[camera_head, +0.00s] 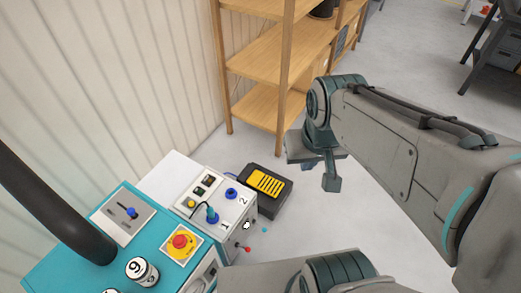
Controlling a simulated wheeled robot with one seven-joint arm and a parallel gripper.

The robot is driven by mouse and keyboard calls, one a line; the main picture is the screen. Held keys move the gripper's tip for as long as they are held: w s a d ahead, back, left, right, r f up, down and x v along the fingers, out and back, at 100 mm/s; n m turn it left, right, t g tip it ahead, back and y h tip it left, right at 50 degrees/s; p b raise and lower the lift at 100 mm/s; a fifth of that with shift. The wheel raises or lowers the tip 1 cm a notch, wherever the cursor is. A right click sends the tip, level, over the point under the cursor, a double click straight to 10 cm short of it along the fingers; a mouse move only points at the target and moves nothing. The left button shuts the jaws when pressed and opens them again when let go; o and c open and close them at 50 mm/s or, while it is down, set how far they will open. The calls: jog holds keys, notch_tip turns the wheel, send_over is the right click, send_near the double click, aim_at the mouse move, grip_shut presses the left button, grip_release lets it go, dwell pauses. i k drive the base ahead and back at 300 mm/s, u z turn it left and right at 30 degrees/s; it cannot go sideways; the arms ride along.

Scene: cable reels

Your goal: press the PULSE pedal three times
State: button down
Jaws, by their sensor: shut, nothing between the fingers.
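A black floor pedal with a ridged yellow pad (268,184) sits on the floor behind the white control box. It is the only pedal in view, and no PULSE lettering is readable on it. My gripper (331,184) points down to the right of the pedal, apart from it in the picture. Its fingers are together with nothing between them. Its height above the floor is hard to judge. The pad shows uncovered.
A white control box (214,186) with sockets and a plugged cable stands left of the pedal. A teal machine top (80,248) with a red button (180,241) is nearer. A wooden shelf (262,57) stands behind. Grey floor is free right of the pedal.

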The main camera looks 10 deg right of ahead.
aim_at(263, 182)
jog(key=z, duration=1.9)
jog(key=i, duration=1.05)
jog(key=u, duration=3.35)
